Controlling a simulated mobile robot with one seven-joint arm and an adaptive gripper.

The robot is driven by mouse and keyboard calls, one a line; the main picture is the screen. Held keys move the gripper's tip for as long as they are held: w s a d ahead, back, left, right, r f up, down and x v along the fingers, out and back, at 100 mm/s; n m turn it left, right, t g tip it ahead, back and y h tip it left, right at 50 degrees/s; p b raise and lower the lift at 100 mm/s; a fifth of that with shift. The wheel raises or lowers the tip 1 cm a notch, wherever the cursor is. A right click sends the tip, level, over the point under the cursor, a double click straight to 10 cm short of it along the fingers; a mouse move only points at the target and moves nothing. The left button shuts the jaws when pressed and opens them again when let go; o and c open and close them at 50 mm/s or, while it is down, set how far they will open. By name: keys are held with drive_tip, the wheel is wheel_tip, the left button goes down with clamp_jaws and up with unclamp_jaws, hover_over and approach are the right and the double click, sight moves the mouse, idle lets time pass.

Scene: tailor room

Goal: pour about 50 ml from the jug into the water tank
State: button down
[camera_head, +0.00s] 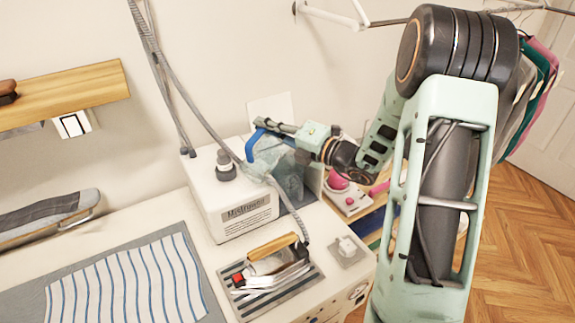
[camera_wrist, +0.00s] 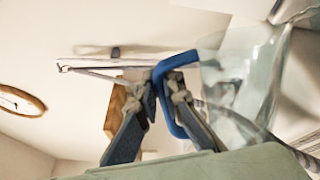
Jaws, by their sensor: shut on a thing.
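The clear jug (camera_head: 266,158) with a blue handle (camera_head: 252,143) is held in the air beside the white steam station (camera_head: 226,203), by its upper right edge. My gripper (camera_head: 268,127) is shut on the blue handle. In the wrist view, the handle (camera_wrist: 170,105) is between the fingertips of my gripper (camera_wrist: 163,88), and the clear jug body (camera_wrist: 243,80) is to their right, looking tilted. The see-through water tank (camera_head: 292,180) is at the right side of the station, just below and right of the jug. Any water level or stream is too unclear to tell.
A black cap (camera_head: 226,168) and grey hoses stand up from the station. An iron (camera_head: 272,267) rests on a striped pad in front. Striped cloth (camera_head: 125,283) covers the table's left. A pink-and-white device (camera_head: 345,195) is on a shelf to the right.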

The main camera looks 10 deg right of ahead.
sight(255, 136)
drive_tip(key=shift+w+d+f+m+p, duration=0.35)
drive_tip(key=shift+d+m, duration=0.05)
idle(1.6)
drive_tip(key=s+a+n+b, duration=0.1)
drive_tip(key=a+n+b, duration=0.1)
drive_tip(key=s+a+n+b, duration=0.1)
drive_tip(key=s+n+b, duration=0.1)
drive_tip(key=shift+s+a+r, duration=0.25)
drive_tip(key=shift+a+r, duration=0.15)
drive_tip(key=shift+a+r+n, duration=0.1)
drive_tip(key=shift+r+n, duration=0.05)
drive_tip(key=shift+n, duration=0.15)
drive_tip(key=shift+s+a+n+b, duration=0.25)
drive_tip(key=shift+n+b, duration=0.15)
drive_tip(key=shift+b, duration=0.2)
drive_tip(key=shift+s+a+n, duration=0.15)
drive_tip(key=shift+s+n, duration=0.05)
drive_tip(key=shift+n, duration=0.2)
drive_tip(key=shift+b, duration=0.4)
